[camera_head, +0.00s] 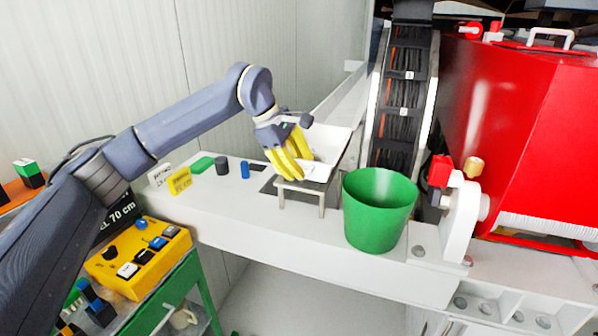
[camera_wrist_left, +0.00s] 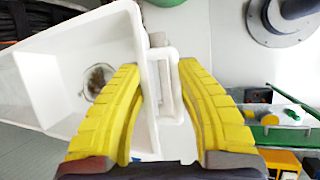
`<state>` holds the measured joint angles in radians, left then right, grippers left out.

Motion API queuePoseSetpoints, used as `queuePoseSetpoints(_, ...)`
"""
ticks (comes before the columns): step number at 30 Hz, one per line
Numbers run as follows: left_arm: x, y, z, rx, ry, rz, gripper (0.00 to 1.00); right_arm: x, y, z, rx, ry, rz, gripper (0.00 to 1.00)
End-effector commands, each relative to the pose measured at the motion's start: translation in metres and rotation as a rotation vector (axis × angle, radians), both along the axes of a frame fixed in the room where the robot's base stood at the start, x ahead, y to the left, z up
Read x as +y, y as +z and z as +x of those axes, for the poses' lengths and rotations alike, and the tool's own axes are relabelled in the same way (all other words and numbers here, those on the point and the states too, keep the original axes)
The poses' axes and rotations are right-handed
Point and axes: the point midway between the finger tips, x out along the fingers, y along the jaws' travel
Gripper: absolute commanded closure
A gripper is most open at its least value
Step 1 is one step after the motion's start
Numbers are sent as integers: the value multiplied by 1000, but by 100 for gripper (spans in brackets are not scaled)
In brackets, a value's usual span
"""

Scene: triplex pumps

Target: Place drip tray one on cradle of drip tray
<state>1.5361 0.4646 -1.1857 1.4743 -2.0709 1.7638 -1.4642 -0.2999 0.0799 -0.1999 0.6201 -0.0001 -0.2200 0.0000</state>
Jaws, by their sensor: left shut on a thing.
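The white drip tray (camera_head: 327,142) is an open box, tilted in the head view, above and behind a small grey metal stand (camera_head: 304,188), which looks like the cradle. My left gripper (camera_head: 298,163) has its yellow fingers at the tray's near left end. In the left wrist view the tray (camera_wrist_left: 90,62) fills the left side, and the gripper (camera_wrist_left: 160,72) is shut on the tray's loop handle (camera_wrist_left: 168,85). The fingers and tray hide part of the stand's top. I cannot tell whether the tray touches the stand. My right gripper is not in view.
A green bucket (camera_head: 379,208) stands close to the right of the stand.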

Motion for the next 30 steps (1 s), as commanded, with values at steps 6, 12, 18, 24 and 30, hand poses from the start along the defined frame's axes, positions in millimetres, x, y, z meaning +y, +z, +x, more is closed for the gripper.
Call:
queuePoseSetpoints(6,0,-17,0,-1,0,-2,100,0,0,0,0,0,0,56)
queuePoseSetpoints(12,0,-17,0,0,1,0,57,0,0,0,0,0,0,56)
queuePoseSetpoints(18,0,-17,0,0,1,0,42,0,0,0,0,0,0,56)
queuePoseSetpoints(24,0,-16,0,0,0,0,42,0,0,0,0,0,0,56)
queuePoseSetpoints(30,9,0,-2,-3,1,0,42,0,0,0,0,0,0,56)
